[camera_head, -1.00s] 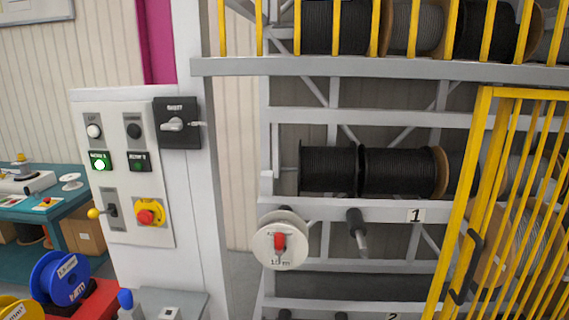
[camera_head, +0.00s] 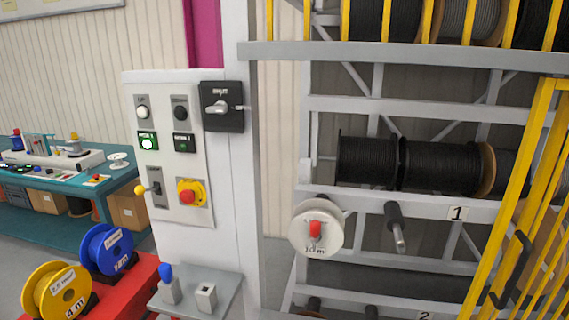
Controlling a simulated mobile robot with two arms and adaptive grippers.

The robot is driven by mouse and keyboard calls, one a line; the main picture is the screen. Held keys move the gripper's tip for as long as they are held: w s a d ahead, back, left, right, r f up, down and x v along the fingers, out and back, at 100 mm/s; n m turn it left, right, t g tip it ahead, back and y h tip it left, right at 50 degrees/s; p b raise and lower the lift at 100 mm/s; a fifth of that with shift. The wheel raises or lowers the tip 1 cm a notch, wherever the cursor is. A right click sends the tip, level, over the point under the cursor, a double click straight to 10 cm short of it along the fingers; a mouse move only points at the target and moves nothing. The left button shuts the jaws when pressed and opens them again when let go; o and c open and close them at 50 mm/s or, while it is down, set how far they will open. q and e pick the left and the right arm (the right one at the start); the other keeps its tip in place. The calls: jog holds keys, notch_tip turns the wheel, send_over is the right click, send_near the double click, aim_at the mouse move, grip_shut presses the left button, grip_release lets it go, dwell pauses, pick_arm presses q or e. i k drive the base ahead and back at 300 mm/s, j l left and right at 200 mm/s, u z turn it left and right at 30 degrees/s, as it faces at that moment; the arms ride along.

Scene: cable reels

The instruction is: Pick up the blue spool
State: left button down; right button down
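The blue spool (camera_head: 108,249) stands at the lower left in the head view, on a red surface (camera_head: 142,281). It is tilted toward me and has a white label on its hub and another mark low on its side. A yellow spool (camera_head: 57,293) stands just left of and in front of it, marked 4 m. Neither of my grippers shows in the head view.
A control panel (camera_head: 168,185) with buttons and a switch stands right of the spools. A small grey shelf (camera_head: 222,287) juts out below it. The cable rack holds black reels (camera_head: 366,160) and a white spool (camera_head: 316,228). A yellow gate (camera_head: 537,170) is at right. A teal workbench (camera_head: 110,180) is at the back left.

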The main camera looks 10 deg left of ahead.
aim_at(106, 248)
jog(key=u, duration=1.4)
jog(key=i+j+u, duration=0.25)
jog(key=j+u, duration=0.2)
jog(key=i+j+u, duration=0.25)
jog(key=u, duration=0.15)
jog(key=i+j+u, duration=0.15)
jog(key=i+u, duration=0.3)
jog(key=i+j+u, duration=0.1)
jog(key=i+u, duration=0.15)
jog(key=u, duration=0.15)
jog(key=i+j+u, duration=0.1)
jog(key=i+u, duration=0.15)
jog(key=i, duration=0.9)
jog(key=i+z, duration=0.35)
jog(key=z, duration=0.15)
jog(key=i+z, duration=0.45)
jog(key=i+j+z, duration=0.25)
jog(key=z, duration=0.25)
jog(key=i+z, duration=0.15)
jog(key=z, duration=0.3)
jog(key=i+z, duration=0.15)
jog(key=z, duration=0.25)
jog(key=i+j+z, duration=0.1)
jog(key=z, duration=0.35)
jog(key=i+j+z, duration=0.15)
jog(key=z, duration=0.3)
jog(key=j+z, duration=0.2)
jog(key=z, duration=0.2)
jog(key=i+j+z, duration=0.15)
jog(key=z, duration=0.3)
